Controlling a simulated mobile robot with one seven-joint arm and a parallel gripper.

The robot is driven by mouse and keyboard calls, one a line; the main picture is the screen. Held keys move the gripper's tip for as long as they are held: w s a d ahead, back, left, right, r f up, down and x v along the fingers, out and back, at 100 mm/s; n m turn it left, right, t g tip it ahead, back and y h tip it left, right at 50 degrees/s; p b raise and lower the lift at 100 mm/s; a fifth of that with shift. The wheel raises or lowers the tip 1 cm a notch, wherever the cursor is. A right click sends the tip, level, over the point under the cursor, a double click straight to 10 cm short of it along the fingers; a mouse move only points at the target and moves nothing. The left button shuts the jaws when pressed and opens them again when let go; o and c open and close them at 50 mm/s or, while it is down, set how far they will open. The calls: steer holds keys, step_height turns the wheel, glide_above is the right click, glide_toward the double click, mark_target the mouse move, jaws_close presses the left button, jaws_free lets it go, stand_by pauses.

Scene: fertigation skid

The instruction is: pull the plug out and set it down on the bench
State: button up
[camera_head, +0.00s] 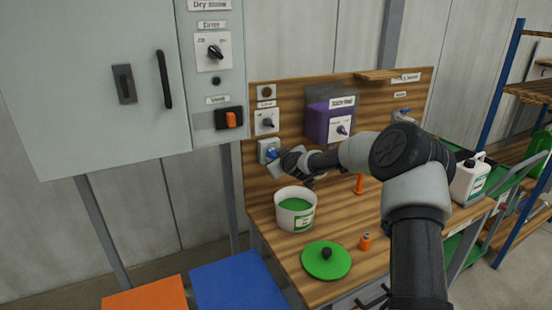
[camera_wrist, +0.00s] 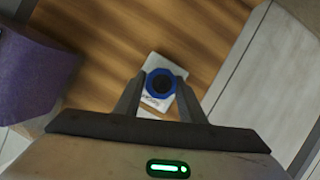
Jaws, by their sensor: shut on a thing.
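The blue plug (camera_head: 272,155) is at the white socket plate (camera_head: 263,146) low on the left of the wooden back panel. In the wrist view the plug (camera_wrist: 160,83) is a blue ring with a black middle, in front of the socket plate (camera_wrist: 176,66). My gripper (camera_head: 279,158) reaches it from the right, its fingers shut on the plug from both sides, as the wrist view shows (camera_wrist: 160,95). I cannot tell whether the plug is fully seated or partly out. The wooden bench (camera_head: 345,220) lies below.
A white tub (camera_head: 295,222) with green contents stands on the bench just below my gripper. A green lid (camera_head: 326,260) and a small orange bottle (camera_head: 365,241) are nearer the front. A purple box (camera_head: 318,124) is on the panel, right of the socket.

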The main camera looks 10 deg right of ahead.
steer(key=shift+s+d+b, duration=0.25)
steer(key=shift+s+b, duration=0.4)
steer(key=shift+s, duration=0.15)
steer(key=shift+s+d+b, duration=0.25)
steer(key=shift+s+b, duration=0.4)
steer(key=shift+s, duration=0.15)
steer(key=shift+s+d+f+b, duration=0.1)
steer(key=shift+s+d+b, duration=0.15)
steer(key=shift+s+b, duration=0.4)
steer(key=shift+s+d+b, duration=0.2)
steer(key=shift+s+b, duration=0.3)
steer(key=shift+s, duration=0.3)
